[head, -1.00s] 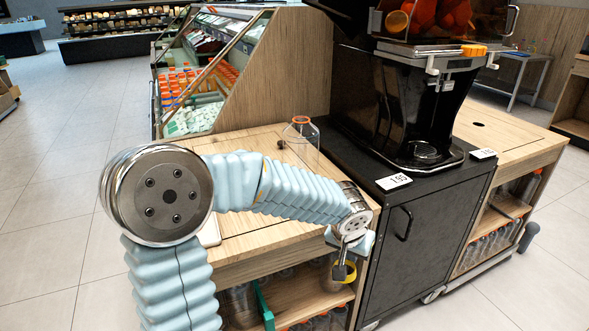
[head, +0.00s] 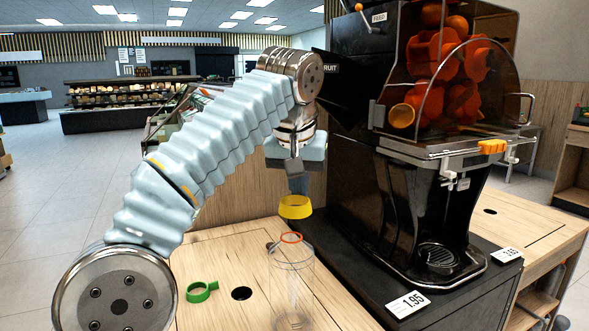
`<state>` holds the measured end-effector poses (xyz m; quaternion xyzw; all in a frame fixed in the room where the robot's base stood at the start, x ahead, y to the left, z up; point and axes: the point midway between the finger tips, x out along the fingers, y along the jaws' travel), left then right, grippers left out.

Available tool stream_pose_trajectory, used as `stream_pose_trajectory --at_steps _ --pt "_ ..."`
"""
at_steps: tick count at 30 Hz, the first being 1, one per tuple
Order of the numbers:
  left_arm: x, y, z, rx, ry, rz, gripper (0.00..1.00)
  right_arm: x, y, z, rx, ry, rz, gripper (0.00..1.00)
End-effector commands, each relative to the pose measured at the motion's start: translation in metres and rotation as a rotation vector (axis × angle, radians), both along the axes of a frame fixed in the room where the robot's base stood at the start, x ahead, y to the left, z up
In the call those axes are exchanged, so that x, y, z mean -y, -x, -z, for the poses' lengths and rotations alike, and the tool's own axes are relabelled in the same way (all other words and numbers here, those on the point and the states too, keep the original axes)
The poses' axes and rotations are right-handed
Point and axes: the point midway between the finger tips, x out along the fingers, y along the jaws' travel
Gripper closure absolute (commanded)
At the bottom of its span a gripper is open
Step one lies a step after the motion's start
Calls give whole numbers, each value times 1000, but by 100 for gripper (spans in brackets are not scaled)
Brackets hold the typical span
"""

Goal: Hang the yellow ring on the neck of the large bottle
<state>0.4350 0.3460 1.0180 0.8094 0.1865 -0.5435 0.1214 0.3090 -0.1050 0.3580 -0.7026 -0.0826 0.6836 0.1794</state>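The yellow ring (head: 295,207) is held by my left gripper (head: 298,186), which points down above the table. The ring is roughly level and hangs a little above the large clear bottle (head: 292,285), apart from it. The bottle stands upright on the wooden table and has an orange rim (head: 291,238) at its neck. The gripper's fingers are partly hidden, but the ring stays at their tips. My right gripper is not in view.
A green ring (head: 201,291) lies on the wooden tabletop (head: 225,245) beside a dark round hole (head: 242,293). The black juicer (head: 430,150) stands close on the right, with a price card (head: 408,303) in front of it.

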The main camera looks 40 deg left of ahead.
Motion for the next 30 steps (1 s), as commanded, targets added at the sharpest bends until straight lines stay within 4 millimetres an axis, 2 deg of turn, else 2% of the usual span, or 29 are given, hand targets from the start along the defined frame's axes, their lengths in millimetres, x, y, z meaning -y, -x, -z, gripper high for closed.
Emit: stream_pose_trajectory --at_steps 5,10,12,15,22,30 --pt "-12 -4 -8 1 -2 -17 100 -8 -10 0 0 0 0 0" --pt "-12 -2 5 -1 -5 -20 100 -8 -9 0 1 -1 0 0" --pt "-12 -3 17 2 -2 -19 100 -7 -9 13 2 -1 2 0" --pt "-12 -4 25 1 -1 -19 100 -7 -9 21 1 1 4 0" --pt "-12 -4 33 2 -4 -17 100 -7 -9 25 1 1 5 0" --pt "-12 -4 33 2 -3 -17 100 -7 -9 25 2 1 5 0"
